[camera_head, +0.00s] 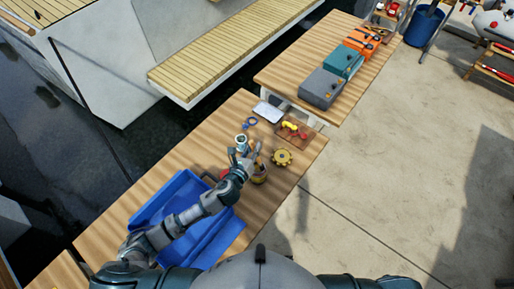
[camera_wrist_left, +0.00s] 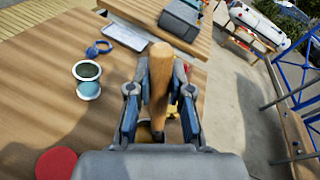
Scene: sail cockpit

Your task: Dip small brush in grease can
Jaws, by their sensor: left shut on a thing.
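My left gripper (camera_head: 252,153) is over the near workbench. In the left wrist view its fingers (camera_wrist_left: 161,85) are shut on the small brush's thick wooden handle (camera_wrist_left: 160,65). The handle's rounded end points up toward the camera; the bristles are hidden below the fingers. A yellowish can (camera_head: 260,174), which looks like the grease can, stands just beside and below the gripper. In the wrist view it is mostly hidden behind the fingers, so I cannot tell whether the brush touches it. My right gripper is not in view.
A white-and-teal cup-like piece (camera_wrist_left: 87,80) stands left of the gripper. A large blue bin (camera_head: 222,228) fills the bench's near end.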

